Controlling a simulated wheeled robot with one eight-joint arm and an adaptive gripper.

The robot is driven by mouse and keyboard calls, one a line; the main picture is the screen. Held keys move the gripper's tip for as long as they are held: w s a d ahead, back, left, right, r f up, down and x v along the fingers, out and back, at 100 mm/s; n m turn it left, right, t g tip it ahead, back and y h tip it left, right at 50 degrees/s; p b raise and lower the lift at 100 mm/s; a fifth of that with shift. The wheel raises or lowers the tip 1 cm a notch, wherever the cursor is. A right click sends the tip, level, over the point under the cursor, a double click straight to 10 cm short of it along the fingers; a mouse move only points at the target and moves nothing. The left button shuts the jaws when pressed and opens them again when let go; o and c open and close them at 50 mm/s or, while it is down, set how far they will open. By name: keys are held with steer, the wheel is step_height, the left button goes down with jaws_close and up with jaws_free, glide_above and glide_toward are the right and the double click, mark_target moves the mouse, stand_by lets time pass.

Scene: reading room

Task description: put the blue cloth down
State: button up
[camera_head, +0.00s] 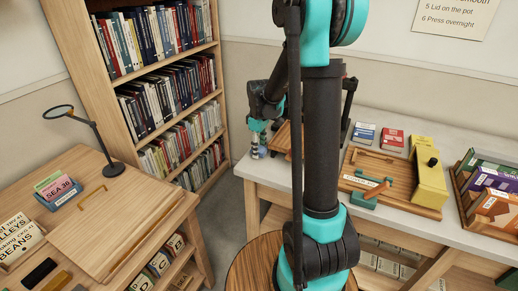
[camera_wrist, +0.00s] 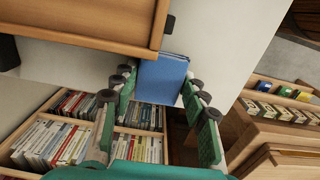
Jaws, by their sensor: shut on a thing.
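The blue cloth (camera_wrist: 162,80) shows in the wrist view as a flat blue patch between my fingertips, against the pale bench top (camera_wrist: 220,42). My gripper (camera_wrist: 161,90) is shut on it, with one green finger on either side. In the head view my gripper (camera_head: 257,126) is at the left end of the pale bench (camera_head: 270,173), beside the bookcase. A small bluish bit shows below it there. My arm hides part of the bench, and I cannot tell whether the cloth touches the top.
A wooden piece (camera_wrist: 85,22) stands close to the cloth in the wrist view. The tall bookcase (camera_head: 139,85) is left of the bench. A wooden board with tools (camera_head: 358,183), small boxes and a book tray (camera_head: 466,214) fill the bench's right. A desk (camera_head: 115,222) stands at left.

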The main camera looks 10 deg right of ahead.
steer(key=shift+f, duration=0.15)
steer(key=o, duration=1.2)
step_height(320, 180, up, 12)
steer(key=shift+r, duration=0.2)
